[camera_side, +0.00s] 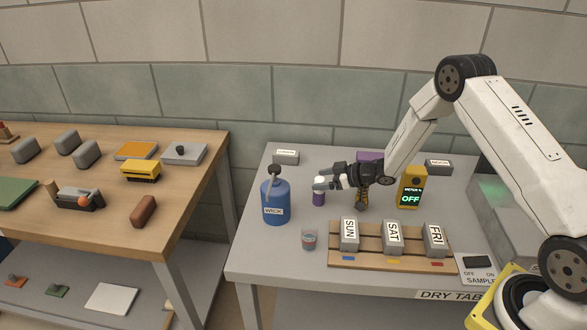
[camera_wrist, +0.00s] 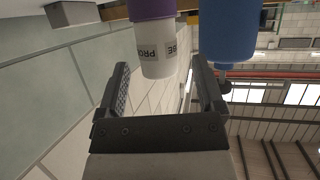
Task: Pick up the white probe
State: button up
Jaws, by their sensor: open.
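The white probe (camera_wrist: 158,52) has a white labelled end, with part of "PROBE" readable, and a purple part beyond it. In the side view its white top (camera_side: 321,183) stands above a purple body (camera_side: 318,199), left of my gripper (camera_side: 328,181). In the wrist view my gripper (camera_wrist: 160,75) is open, and the white end lies between its fingertips with a gap on both sides. Neither finger appears to touch it. The fingers partly cover the white top in the side view.
A blue bottle (camera_side: 275,203) labelled WICK stands close left of the probe; it also shows in the wrist view (camera_wrist: 230,35). A glass (camera_side: 309,240) and a wooden rack (camera_side: 385,262) with SUN, SAT and FRI bricks stand in front. A yellow meter (camera_side: 411,184) reads OFF.

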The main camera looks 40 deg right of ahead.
jog(key=shift+x, duration=1.5)
grip_shut()
